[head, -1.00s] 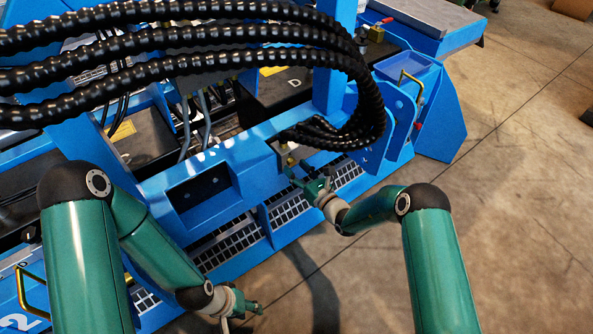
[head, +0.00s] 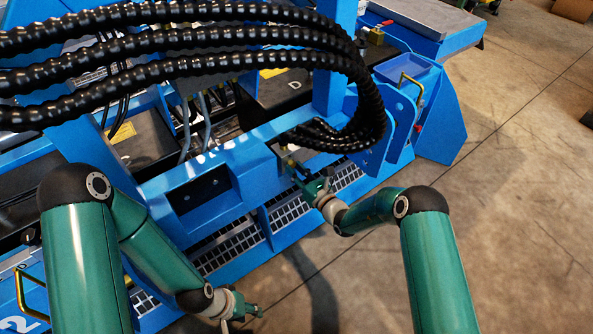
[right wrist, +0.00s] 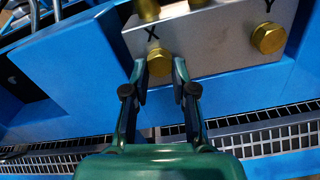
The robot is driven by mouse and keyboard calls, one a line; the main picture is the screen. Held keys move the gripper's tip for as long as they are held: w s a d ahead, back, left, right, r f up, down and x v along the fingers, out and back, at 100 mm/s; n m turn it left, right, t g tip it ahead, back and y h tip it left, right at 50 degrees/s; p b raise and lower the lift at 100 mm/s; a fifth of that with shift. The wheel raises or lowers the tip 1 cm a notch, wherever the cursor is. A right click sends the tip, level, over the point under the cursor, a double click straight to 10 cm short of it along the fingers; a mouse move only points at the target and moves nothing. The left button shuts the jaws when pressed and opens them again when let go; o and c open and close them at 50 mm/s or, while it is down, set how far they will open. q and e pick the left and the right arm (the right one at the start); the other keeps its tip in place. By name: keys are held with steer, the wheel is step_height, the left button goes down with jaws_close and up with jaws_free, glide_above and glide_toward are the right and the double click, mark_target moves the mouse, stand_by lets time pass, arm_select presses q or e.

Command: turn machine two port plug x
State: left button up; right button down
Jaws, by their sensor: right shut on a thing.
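In the right wrist view, a brass hex plug (right wrist: 159,62) sits under the letter X on a grey metal port block (right wrist: 205,50). A second brass plug (right wrist: 269,38) sits by the letter Y to the right. My right gripper (right wrist: 159,72) is shut on plug X, with one fingertip on each side of it. In the head view my right gripper (head: 306,184) is at the blue machine's front beam, and the plug is too small to make out there. My left gripper (head: 246,308) hangs low at the bottom, away from the block; its finger opening is unclear.
The blue machine (head: 215,160) fills the middle, with metal grates (head: 230,246) below its beam. Thick black corrugated hoses (head: 190,38) arch above and bend down near the port block. The concrete floor (head: 520,240) at right is open.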

steer(key=shift+m, duration=0.4)
steer(key=m, duration=0.3)
steer(key=shift+m, duration=0.3)
steer(key=m, duration=0.3)
steer(key=shift+r+m, duration=0.1)
steer(key=shift+m, duration=0.2)
steer(key=m, duration=0.4)
steer(key=shift+m, duration=0.3)
steer(key=shift+d+m, duration=0.1)
steer(key=shift+m, duration=1.5)
steer(key=c, duration=0.9)
jaws_free()
steer(key=shift+c, duration=0.2)
